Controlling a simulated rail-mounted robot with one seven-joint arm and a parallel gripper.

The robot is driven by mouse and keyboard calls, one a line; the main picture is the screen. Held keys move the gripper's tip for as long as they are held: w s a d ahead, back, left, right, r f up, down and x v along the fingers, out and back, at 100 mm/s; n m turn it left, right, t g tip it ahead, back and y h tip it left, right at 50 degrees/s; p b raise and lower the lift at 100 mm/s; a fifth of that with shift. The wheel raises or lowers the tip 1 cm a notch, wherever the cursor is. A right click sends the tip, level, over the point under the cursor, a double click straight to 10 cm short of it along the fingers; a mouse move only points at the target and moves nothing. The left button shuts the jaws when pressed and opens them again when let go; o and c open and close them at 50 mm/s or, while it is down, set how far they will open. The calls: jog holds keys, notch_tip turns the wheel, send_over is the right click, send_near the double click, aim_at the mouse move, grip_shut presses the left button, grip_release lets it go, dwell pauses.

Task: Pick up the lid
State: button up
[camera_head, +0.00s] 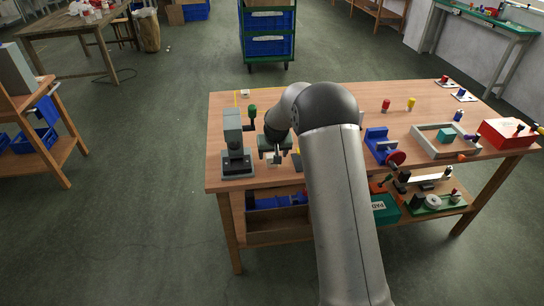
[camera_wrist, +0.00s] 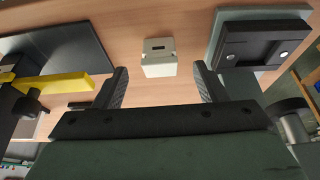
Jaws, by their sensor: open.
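A small cream-white piece with a dark slot, which looks like the lid (camera_wrist: 159,57), lies on the wooden tabletop in the wrist view. I cannot tell whether it sits on something beneath. In the head view a small pale piece (camera_head: 272,160) shows just under my gripper (camera_head: 274,147), partly covered by it. In the wrist view my gripper (camera_wrist: 162,84) is open and empty, its two black fingers wide apart. The lid lies beyond the fingertips, roughly midway between them, and neither finger touches it.
A grey press (camera_head: 235,143) stands close left of my gripper; its black fixture (camera_wrist: 249,46) shows at the wrist view's right. A dark panel (camera_wrist: 62,50) and yellow bar (camera_wrist: 58,82) are opposite. A blue vise (camera_head: 378,146) and grey tray (camera_head: 444,153) stand farther right.

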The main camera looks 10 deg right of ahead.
aim_at(272, 158)
jog(key=shift+x, duration=1.2)
jog(key=c, duration=1)
jog(key=shift+c, duration=0.2)
